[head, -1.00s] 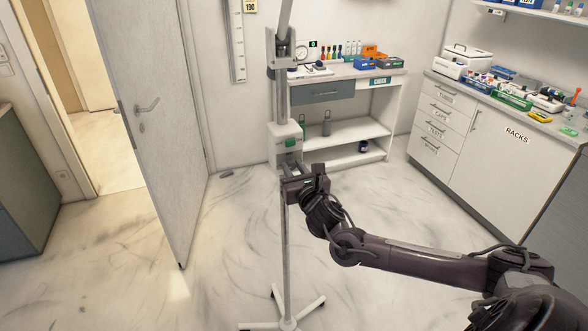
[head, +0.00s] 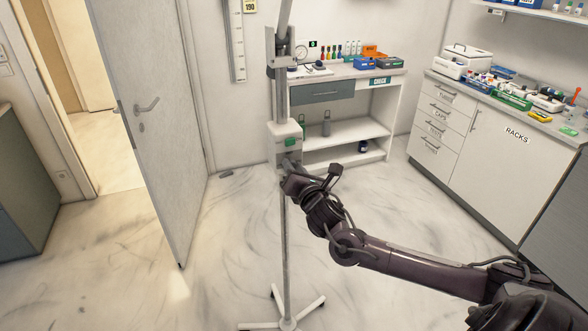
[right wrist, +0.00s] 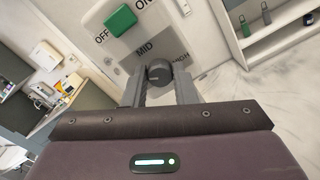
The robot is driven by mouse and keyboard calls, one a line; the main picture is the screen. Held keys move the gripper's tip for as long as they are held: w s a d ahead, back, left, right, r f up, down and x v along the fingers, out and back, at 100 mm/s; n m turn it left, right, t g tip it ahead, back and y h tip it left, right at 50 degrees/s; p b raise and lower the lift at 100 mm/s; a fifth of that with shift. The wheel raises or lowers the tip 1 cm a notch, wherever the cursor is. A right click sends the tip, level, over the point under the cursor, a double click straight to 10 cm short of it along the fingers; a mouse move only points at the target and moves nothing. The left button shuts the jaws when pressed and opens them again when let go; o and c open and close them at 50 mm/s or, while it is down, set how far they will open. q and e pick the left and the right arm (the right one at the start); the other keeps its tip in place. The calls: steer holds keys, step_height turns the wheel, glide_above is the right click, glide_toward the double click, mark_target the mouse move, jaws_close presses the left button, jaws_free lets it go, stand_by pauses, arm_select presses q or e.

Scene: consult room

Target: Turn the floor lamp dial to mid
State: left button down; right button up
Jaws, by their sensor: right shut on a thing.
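The floor lamp's pole and white control box (head: 285,133) stand upright in the middle of the head view. In the right wrist view the box face (right wrist: 125,30) carries a green switch (right wrist: 120,20) with OFF and ON labels, and a grey MID patch (right wrist: 145,52) with HIGH to its right. A dark round dial (right wrist: 159,73) sits below the MID patch. My right gripper (right wrist: 160,85) has its two fingers on either side of the dial, shut on it. In the head view my right gripper (head: 290,168) is at the lower part of the box. My left gripper is out of view.
A grey door (head: 150,110) stands open on the left. A white shelf unit (head: 345,140) is behind the lamp, and a counter with drawers (head: 440,115) is on the right. The lamp's splayed base (head: 288,324) rests on clear marble floor.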

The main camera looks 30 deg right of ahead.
steer(key=m+p, duration=0.1)
steer(key=m, duration=1)
steer(key=shift+d+f+m, duration=0.1)
steer(key=shift+m, duration=0.5)
steer(key=o, duration=1)
